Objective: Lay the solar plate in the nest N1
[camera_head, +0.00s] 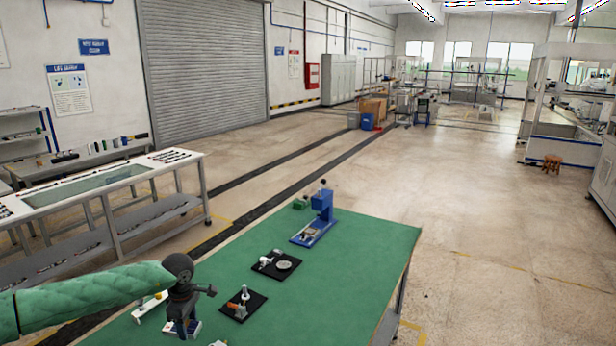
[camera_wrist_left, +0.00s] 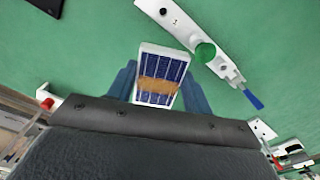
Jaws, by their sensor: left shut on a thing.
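The solar plate (camera_wrist_left: 163,66) is a small white-framed panel with blue cells and a brown band across it. In the left wrist view it sits between the two bluish fingers of my left gripper (camera_wrist_left: 158,85), which is shut on it. In the head view my left gripper (camera_head: 184,322) is low over the green table, at its near left part. A blue and white piece (camera_head: 194,328) shows there, partly hidden by the gripper. I cannot make out a label N1, so I cannot tell which fixture is that nest. My right gripper is not in view.
A white strip with a green knob (camera_wrist_left: 205,51) lies close beside the plate. On the green table (camera_head: 360,250) are two black trays with small parts (camera_head: 262,298) (camera_head: 290,273) and a blue press-like stand (camera_head: 322,212). The table's right side is clear.

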